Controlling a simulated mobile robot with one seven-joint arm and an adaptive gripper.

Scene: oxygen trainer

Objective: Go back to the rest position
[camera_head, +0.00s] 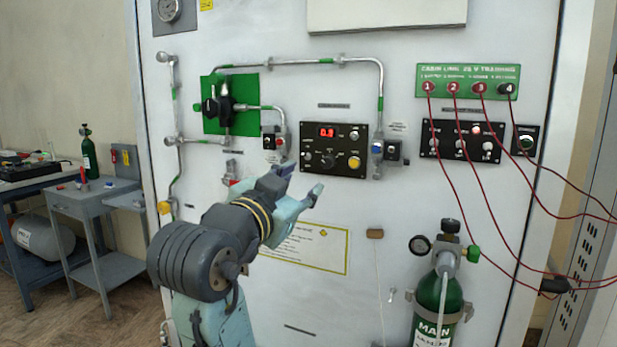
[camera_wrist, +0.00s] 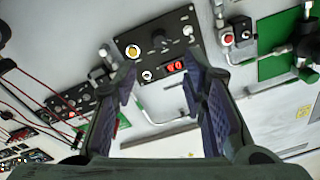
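My gripper (camera_head: 300,182) is raised in front of the white trainer panel, just below and left of the black control box (camera_head: 334,150) with a red display. In the wrist view my gripper (camera_wrist: 165,95) has its two fingers spread wide with nothing between them. The same control box (camera_wrist: 163,47) shows beyond and between the fingers there, with its yellow knob. The fingers appear apart from the panel, though the exact gap cannot be told.
A green oxygen cylinder (camera_head: 437,305) with gauge stands at the lower right. Red cables hang from the green terminal strip (camera_head: 468,82). Metal pipes and a green valve plate (camera_head: 229,104) are at upper left. A grey side table (camera_head: 85,195) stands left; floor there is partly free.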

